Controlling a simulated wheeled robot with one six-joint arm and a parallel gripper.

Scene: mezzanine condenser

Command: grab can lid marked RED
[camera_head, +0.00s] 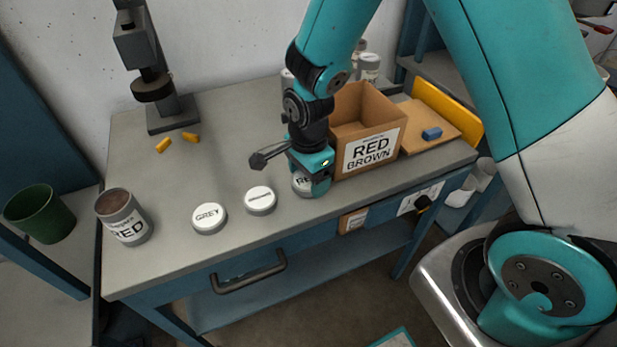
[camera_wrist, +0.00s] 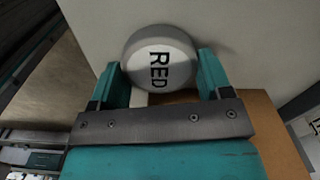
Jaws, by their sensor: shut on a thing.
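The can lid marked RED (camera_wrist: 160,60) is a round white-topped lid with a grey rim, held between the two teal fingers of my gripper (camera_wrist: 160,85) in the wrist view. In the head view my gripper (camera_head: 312,188) points down at the table, and the RED lid (camera_head: 299,183) shows partly behind its finger, at or just above the tabletop. To its left are a white lid marked GREY (camera_head: 209,217) and another white lid (camera_head: 261,199) whose label is too small to read surely. An open can labelled RED (camera_head: 123,218) stands at the table's left front corner.
A cardboard box labelled RED BROWN (camera_head: 368,140) stands close to the right of my gripper. A microscope-like stand (camera_head: 152,80) and yellow pieces (camera_head: 177,141) are at the back left. A board with a blue block (camera_head: 432,133) lies at right. A green bin (camera_head: 40,213) is left of the table.

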